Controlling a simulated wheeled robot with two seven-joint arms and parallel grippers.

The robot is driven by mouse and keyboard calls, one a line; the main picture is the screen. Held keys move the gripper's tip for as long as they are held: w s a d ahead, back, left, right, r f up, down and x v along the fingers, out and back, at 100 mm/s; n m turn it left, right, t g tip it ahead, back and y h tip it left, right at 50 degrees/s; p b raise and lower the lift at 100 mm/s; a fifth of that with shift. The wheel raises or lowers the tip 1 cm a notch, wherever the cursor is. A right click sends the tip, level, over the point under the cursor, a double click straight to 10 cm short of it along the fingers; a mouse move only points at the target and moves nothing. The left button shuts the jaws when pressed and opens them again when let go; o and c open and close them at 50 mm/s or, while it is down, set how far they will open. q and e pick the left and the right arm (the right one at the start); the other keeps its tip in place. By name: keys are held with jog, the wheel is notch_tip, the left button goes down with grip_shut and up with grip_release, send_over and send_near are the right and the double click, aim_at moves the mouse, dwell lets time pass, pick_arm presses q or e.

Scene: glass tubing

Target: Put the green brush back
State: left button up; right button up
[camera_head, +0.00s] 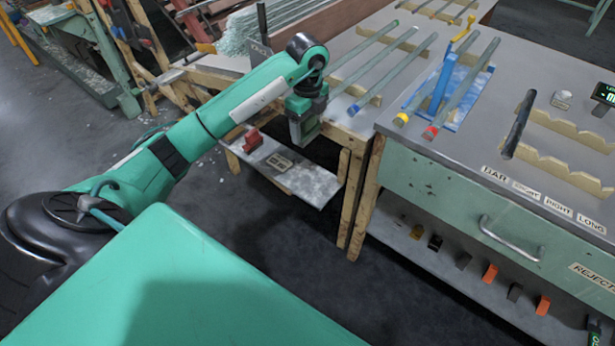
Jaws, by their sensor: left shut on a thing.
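My left arm reaches in from the left, and its gripper (305,130) hangs pointing down beside the left end of the workbench, above a low shelf. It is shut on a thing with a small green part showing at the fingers. This fits the green brush (313,128), but most of it is hidden and its bristles cannot be made out. My right gripper is not in view.
The grey bench (450,135) carries glass tubes on notched wooden racks and a blue fixture (440,90). A low shelf (290,168) holds a red item (252,138). Several small blocks lie on the shelf under the drawer (480,210). The floor in front is clear.

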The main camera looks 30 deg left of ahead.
pick_arm(q)
jog(key=shift+f+b, duration=1)
jog(key=shift+f, duration=8.1)
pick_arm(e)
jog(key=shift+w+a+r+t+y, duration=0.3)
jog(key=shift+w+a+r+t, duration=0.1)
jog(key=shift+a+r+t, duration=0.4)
pick_arm(q)
jog(key=shift+f, duration=0.1)
jog(key=o, duration=0.9)
jog(key=shift+o, duration=0.2)
notch_tip(320, 180, up, 12)
jog(key=p, duration=0.1)
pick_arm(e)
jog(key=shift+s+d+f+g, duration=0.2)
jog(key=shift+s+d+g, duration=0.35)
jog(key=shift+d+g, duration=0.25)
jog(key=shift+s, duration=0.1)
